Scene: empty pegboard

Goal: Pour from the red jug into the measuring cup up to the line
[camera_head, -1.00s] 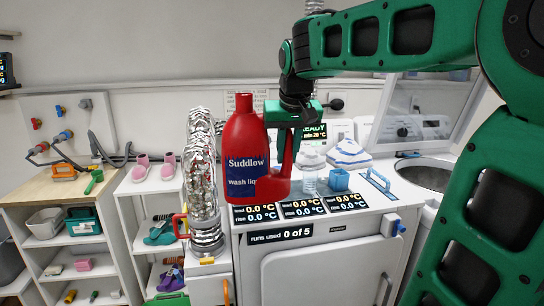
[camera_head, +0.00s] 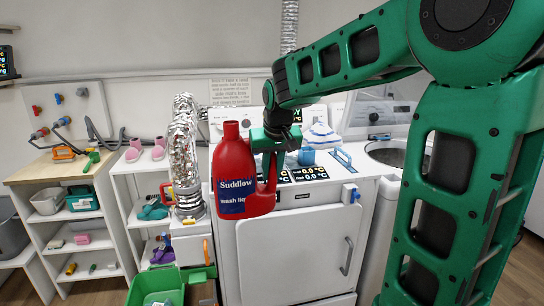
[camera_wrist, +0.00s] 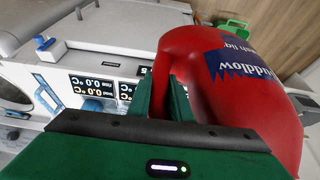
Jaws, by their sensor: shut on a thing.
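The red jug (camera_head: 232,168), labelled "Suddlow wash liquid", is upright in the air in front of the white machine. My gripper (camera_head: 271,150) is shut on its handle, at the jug's right side. In the wrist view the jug (camera_wrist: 215,65) fills the right half, and my gripper's fingers (camera_wrist: 163,95) straddle the handle. I cannot make out a clear measuring cup now; it may be hidden behind my gripper or the jug. A small blue cup (camera_head: 307,157) stands on the machine top, right of my gripper.
The white machine (camera_head: 293,255) bears temperature displays (camera_head: 310,173) and a folded striped cloth (camera_head: 320,136). A foil duct (camera_head: 184,150) stands close left of the jug. A green basket (camera_head: 156,286) is at the lower left. Shelves (camera_head: 70,238) hold bins and shoes.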

